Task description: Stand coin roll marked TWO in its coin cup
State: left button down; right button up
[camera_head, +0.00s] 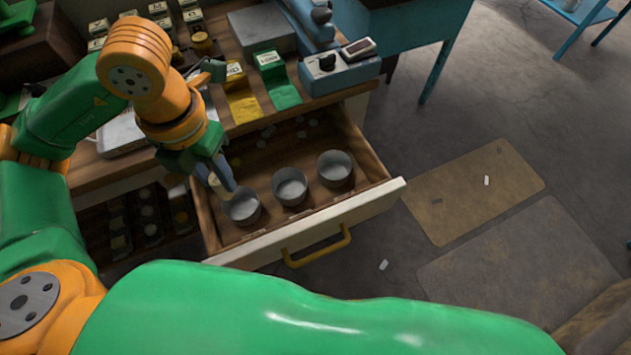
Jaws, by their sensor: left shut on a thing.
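Three round grey metal coin cups stand in a row in the open drawer: a left one (241,209), a middle one (290,188) and a right one (334,169). My left gripper (222,182) points down just above and behind the left cup's rim. It is shut on a small pale coin roll (213,180), mostly hidden by the fingers. Any marking on the roll cannot be read. The cups look empty from here, though the gripper partly covers the left one. My right gripper is out of view.
The wooden drawer (372,200) with a yellow handle (318,248) is pulled out. Loose coins lie at its back. Behind stand a yellow packet (238,92), a green packet (277,80) and a blue-grey device (338,70). Floor mats (475,190) lie to the right.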

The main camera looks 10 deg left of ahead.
pick_arm(q)
jog(key=w+d+f+p, duration=0.1)
jog(key=w+d+f, duration=0.2)
jog(key=d+f, duration=0.1)
jog(key=w+d+f+p, duration=0.1)
jog(key=w+d+f, duration=0.3)
jog(key=shift+w+f, duration=0.15)
jog(key=shift+w, duration=0.05)
jog(key=f, duration=0.1)
jog(key=f+p, duration=0.1)
jog(key=f, duration=0.1)
jog(key=shift+w+d+f+p, duration=0.1)
jog(key=shift+w+f+p, duration=0.1)
jog(key=shift+f+p, duration=0.1)
jog(key=shift+f, duration=0.1)
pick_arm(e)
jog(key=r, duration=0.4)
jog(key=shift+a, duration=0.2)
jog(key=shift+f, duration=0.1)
pick_arm(q)
jog(key=shift+f+b, duration=0.2)
jog(key=shift+b, duration=0.2)
jog(key=c, duration=0.8)
grip_release()
jog(key=shift+c, duration=0.2)
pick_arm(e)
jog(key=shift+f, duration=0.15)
